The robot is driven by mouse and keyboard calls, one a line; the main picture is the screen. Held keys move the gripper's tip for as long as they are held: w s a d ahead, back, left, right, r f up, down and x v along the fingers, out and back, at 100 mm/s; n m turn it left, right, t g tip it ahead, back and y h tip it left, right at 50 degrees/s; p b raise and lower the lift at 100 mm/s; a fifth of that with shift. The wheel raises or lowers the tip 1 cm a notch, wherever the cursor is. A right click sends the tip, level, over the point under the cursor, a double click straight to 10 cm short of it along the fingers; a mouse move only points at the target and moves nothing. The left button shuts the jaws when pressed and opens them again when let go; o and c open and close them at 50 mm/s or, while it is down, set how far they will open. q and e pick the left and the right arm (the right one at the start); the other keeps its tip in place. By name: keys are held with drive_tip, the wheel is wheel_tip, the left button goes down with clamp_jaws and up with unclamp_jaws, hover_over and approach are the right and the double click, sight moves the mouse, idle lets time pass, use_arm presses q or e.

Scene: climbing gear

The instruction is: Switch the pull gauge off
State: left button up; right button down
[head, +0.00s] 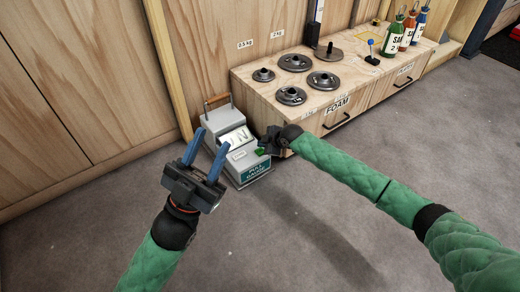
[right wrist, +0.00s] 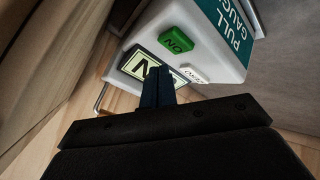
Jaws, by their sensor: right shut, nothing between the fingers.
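The pull gauge (head: 222,124) is a grey-white box with a wooden handle on the floor against the wooden wall. Its display (head: 235,137) reads ON. A green button (right wrist: 178,41) marked ON and a white button (right wrist: 194,74), its marking hard to read, sit on its sloped face in the right wrist view. My right gripper (head: 263,149) is at the gauge's right side, shut and empty. Its blue fingertips (right wrist: 159,72) overlap the display, near the white button; contact cannot be told. My left gripper (head: 211,139) is open and empty, in front of the gauge's left side.
A low wooden bench (head: 345,105) with drawers stands right of the gauge, carrying several dark weight discs (head: 295,62), a small blue-knobbed lever (head: 371,50) and bottles (head: 391,37). The wooden wall (head: 75,90) closes off the left and back. The grey carpet in front is clear.

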drive_tip(key=shift+r+p, duration=1.7)
drive_tip(key=shift+r, duration=0.5)
